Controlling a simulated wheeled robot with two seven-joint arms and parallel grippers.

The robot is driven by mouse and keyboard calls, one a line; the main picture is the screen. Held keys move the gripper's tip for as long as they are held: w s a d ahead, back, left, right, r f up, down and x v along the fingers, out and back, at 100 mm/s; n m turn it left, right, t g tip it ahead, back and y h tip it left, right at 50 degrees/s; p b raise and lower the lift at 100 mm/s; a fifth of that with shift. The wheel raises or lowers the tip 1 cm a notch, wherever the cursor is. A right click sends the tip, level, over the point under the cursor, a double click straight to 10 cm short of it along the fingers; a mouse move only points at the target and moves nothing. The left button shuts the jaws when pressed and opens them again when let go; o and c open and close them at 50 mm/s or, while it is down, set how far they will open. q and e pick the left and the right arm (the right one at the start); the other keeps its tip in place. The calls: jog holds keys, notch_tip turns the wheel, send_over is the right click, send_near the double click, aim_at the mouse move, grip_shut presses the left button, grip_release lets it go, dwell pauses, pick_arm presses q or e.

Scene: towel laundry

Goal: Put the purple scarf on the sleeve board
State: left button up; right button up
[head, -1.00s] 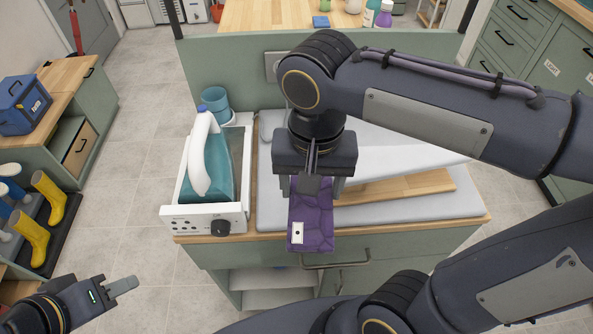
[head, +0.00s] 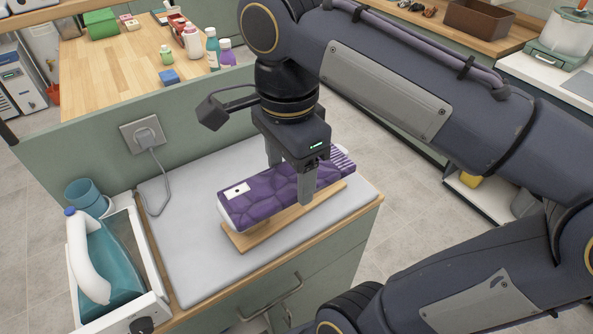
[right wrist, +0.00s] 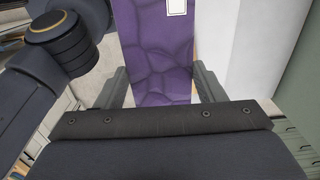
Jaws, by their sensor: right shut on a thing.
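The purple scarf (head: 268,195), with a cracked pattern, a white label and a striped fringe, lies lengthwise along the top of the sleeve board (head: 290,218). The board's wooden base and a bit of its white top show below it. My right gripper (head: 291,182) is over the scarf's middle, one finger on each long side, shut on it. The scarf also shows between the fingers in the right wrist view (right wrist: 155,60). The gripper hides part of the scarf. I cannot tell whether the scarf bears fully on the board. My left gripper is out of view.
The sleeve board stands on a grey pad (head: 190,260) on the counter. A green panel with a socket (head: 145,135) rises behind. Bottles stand on the wooden table (head: 115,65) beyond.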

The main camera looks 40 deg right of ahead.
jog(key=w+d+f, duration=0.2)
jog(key=w+f, duration=0.1)
jog(key=w+d+f, duration=0.5)
jog(key=w+f, duration=0.1)
jog(key=w, duration=0.1)
jog(key=shift+d+p, duration=0.35)
jog(key=f, duration=0.3)
jog(key=shift+w+d+f, duration=0.15)
jog(key=shift+w+d, duration=0.05)
jog(key=shift+d, duration=0.05)
jog(key=shift+f, duration=0.2)
jog(key=shift+f, duration=0.15)
jog(key=o, duration=1)
